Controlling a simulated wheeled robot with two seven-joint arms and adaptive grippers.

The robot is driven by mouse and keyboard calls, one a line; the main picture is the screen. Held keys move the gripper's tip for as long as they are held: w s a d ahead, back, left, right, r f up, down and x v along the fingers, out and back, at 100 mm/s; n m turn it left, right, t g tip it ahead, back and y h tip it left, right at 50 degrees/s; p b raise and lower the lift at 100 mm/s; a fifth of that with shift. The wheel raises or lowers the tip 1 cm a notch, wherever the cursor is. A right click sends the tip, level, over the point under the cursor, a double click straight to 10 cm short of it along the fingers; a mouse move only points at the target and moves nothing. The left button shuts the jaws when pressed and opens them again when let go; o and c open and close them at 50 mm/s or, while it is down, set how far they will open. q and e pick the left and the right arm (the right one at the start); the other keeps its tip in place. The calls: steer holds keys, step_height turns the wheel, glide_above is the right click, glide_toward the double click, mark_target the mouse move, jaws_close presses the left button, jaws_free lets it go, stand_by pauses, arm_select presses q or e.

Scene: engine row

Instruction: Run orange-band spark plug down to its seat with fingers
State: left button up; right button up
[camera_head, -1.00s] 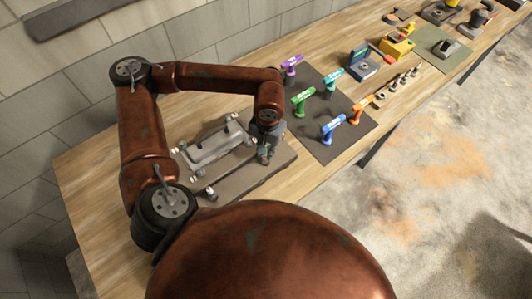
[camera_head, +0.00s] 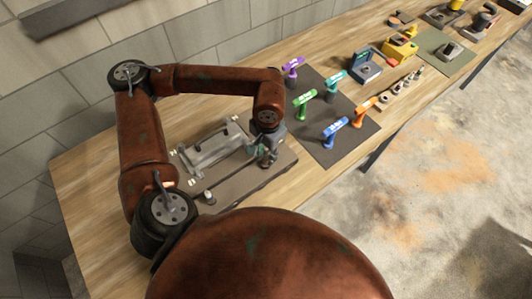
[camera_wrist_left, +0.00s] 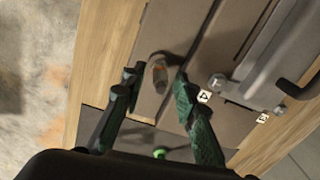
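The engine block (camera_head: 215,148) sits on a dark base plate (camera_head: 240,188) on the bench. My left gripper (camera_head: 266,160) is at the plate's right end, pointing down. In the left wrist view the gripper (camera_wrist_left: 157,80) is open, with one green-tipped finger on each side of a short grey round part (camera_wrist_left: 158,62) with an orange-brown patch. This looks like the orange-band spark plug or its well; I cannot tell how deep it sits. The fingers appear apart from it. My right gripper is not in view.
A dark mat (camera_head: 325,150) to the right holds several coloured-handled tools, among them a blue one (camera_head: 335,128) and an orange one (camera_head: 363,110). A row of small parts (camera_head: 400,88) lies beyond. A grey latch bar (camera_wrist_left: 270,50) with a dark handle is beside the right finger.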

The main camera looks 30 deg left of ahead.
arm_select(q)
steer(key=shift+o, duration=0.3)
steer(key=r, duration=1.1)
steer(key=shift+d, duration=0.2)
steer(key=shift+o, duration=0.2)
steer(key=shift+r, duration=0.3)
steer(key=n+p, duration=0.2)
steer(key=n, duration=0.2)
steer(key=f+n+p, duration=0.1)
steer(key=n+p, duration=0.2)
steer(key=n, duration=0.1)
steer(key=f+n+p, duration=0.1)
steer(key=n+p, duration=0.2)
steer(key=n, duration=0.1)
steer(key=shift+a+f, duration=0.2)
steer(key=shift+f, duration=0.05)
steer(key=shift+s+f+n+p, duration=0.1)
steer(key=shift+f+n+p, duration=0.35)
steer(key=shift+n, duration=0.65)
steer(key=shift+f+p, duration=0.75)
steer(key=shift+f, duration=3.3)
